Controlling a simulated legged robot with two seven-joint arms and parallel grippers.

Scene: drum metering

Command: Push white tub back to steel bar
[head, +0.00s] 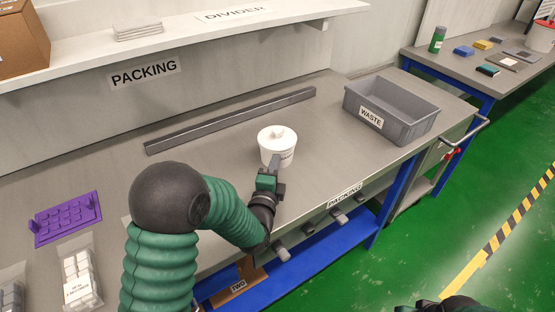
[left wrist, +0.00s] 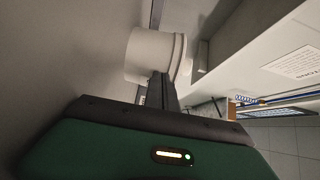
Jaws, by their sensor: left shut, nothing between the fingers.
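The white tub (head: 277,147) with a knobbed lid stands upright on the grey bench, in front of the steel bar (head: 232,119). The bar lies along the back of the bench, with bare bench between it and the tub. My left gripper (head: 275,166) is shut and empty, its fingertips at the near side of the tub. In the left wrist view the tub (left wrist: 152,54) is just beyond the shut fingers (left wrist: 160,88); I cannot tell if they touch it.
A grey WASTE bin (head: 391,108) stands to the right of the tub. A purple tray (head: 66,218) and bagged parts (head: 79,272) lie at the left. A shelf (head: 190,38) runs above the back. The bench's front edge is close to my left gripper.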

